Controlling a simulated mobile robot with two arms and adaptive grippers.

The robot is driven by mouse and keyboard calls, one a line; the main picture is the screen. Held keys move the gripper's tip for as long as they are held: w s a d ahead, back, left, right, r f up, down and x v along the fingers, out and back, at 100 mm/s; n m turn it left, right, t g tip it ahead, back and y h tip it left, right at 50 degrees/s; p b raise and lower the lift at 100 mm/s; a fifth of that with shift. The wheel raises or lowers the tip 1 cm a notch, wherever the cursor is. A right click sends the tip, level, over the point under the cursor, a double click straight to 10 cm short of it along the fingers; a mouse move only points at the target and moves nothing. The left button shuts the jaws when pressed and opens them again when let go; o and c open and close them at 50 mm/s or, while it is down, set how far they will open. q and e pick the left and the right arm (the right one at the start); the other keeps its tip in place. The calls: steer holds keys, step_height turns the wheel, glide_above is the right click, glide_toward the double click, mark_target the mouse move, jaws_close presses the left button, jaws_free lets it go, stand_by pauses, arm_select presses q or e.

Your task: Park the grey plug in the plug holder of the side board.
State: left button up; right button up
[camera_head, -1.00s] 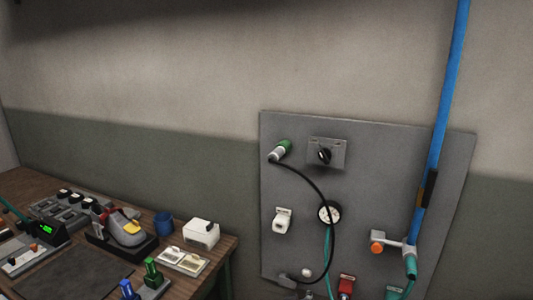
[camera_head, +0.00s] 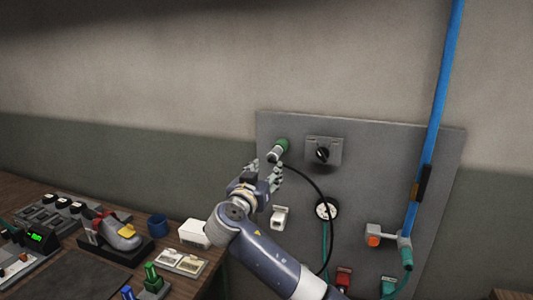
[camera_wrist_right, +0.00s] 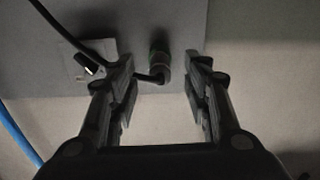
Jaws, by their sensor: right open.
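The grey plug (camera_head: 274,156) sits at the green socket (camera_head: 282,145) on the upper left of the grey side board (camera_head: 385,160). A black cable hangs from it. My right gripper (camera_head: 264,173) is open, just below the plug in the head view. In the right wrist view the plug (camera_wrist_right: 159,73) shows beyond and between the open fingers (camera_wrist_right: 158,64), touching neither visibly. A white fitting (camera_head: 279,217) below the plug may be the plug holder; I cannot tell for sure. My left gripper is out of view.
A black rotary switch (camera_head: 323,152) is right of the plug. A round white-faced fitting (camera_head: 326,209), an orange-ended valve (camera_head: 374,240) and a blue pipe (camera_head: 437,110) are farther right. A cluttered workbench with a white box (camera_head: 193,233) stands at left.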

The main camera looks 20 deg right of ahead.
mark_target(271, 161)
steer(key=shift+s+a+r, duration=0.1)
steer(key=shift+s+r, duration=0.05)
steer(key=shift+r, duration=0.65)
steer(key=shift+w+d, duration=0.3)
steer(key=shift+w, duration=0.05)
steer(key=p+x, duration=0.1)
steer(key=x, duration=0.2)
steer(key=shift+w+d+r, duration=0.15)
steer(key=shift+d, duration=0.05)
steer(key=b+x, duration=0.2)
steer(key=x, duration=0.1)
steer(key=shift+f+b, duration=0.3)
steer(key=shift+f, duration=0.05)
steer(key=shift+w+d+r+b, duration=0.1)
steer(key=shift+w+d+b, duration=0.2)
steer(key=shift+w, duration=0.3)
steer(key=shift+w+d+r, duration=0.1)
steer(key=shift+d+r, duration=0.05)
